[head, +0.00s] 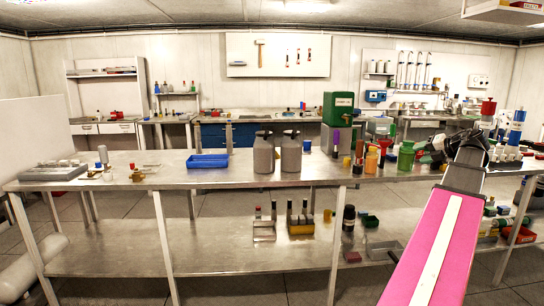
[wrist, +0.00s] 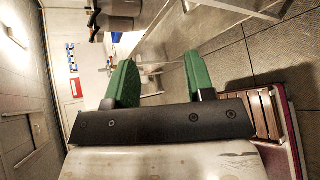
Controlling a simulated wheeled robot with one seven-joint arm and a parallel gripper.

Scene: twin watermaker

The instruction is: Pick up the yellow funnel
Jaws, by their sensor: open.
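In the head view, a small yellow item (head: 346,162) stands on the bench top among the bottles, and another small yellow item (head: 327,215) is on the lower shelf. Both are too small to tell their form. My gripper (wrist: 160,82) is open in the wrist view, its two green fingers wide apart with nothing between them. In the head view, my arm reaches over the right part of the bench, and the fingertips are hard to make out.
The long steel bench (head: 235,178) holds a blue tray (head: 207,161), two grey jugs (head: 264,154), orange bottles (head: 371,160) and a green container (head: 406,156). The lower shelf (head: 120,250) carries racks and bottles. The bench front is mostly clear. The wrist view is tilted.

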